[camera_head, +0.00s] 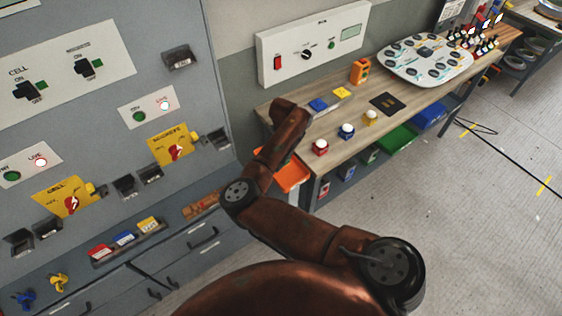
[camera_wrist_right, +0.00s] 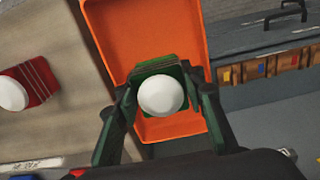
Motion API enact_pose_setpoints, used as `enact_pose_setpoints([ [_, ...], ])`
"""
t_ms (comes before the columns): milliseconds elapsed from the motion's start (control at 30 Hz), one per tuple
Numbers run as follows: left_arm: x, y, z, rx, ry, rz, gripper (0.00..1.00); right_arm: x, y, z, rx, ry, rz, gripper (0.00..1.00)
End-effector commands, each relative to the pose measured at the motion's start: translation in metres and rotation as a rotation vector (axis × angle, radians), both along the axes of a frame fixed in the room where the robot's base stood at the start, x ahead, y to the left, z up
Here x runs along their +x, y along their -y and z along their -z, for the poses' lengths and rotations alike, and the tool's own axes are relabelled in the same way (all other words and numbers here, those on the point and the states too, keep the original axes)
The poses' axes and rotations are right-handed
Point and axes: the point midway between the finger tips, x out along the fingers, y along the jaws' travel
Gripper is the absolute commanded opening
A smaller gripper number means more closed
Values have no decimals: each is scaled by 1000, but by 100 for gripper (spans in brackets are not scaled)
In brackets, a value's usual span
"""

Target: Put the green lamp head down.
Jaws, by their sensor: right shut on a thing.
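The green lamp head, a ribbed green block (camera_wrist_right: 174,69) with a white dome on top, is between the two fingers of my right gripper (camera_wrist_right: 160,100) in the right wrist view. The fingers are shut on its sides. An orange bin (camera_wrist_right: 125,25) lies behind and below it in that view; I cannot tell the height between them. In the head view the bin (camera_head: 293,177) is partly behind my right arm, and the arm hides the gripper and the green lamp head. My left gripper is in neither view.
On the wooden bench (camera_head: 290,104) stand red (camera_head: 320,148), blue (camera_head: 346,132) and yellow (camera_head: 371,118) lamp heads with white domes. The red one (camera_wrist_right: 30,85) also shows in the wrist view. A grey cabinet (camera_head: 215,245) with handles stands left of the bin.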

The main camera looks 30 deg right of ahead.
Motion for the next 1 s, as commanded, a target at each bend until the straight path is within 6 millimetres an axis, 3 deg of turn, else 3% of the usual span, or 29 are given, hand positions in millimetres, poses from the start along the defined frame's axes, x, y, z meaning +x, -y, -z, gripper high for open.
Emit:
enact_pose_setpoints([
  [400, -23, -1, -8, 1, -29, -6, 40, 9, 0, 38, 0, 1, -1, 0],
  [800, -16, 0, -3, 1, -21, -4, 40, 9, 0, 45, 0, 1, -1, 0],
  [833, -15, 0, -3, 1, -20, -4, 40, 9, 0, 45, 0, 1, -1, 38],
  [1000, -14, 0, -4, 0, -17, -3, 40, 9, 0, 44, 0, 1, -2, 49],
])
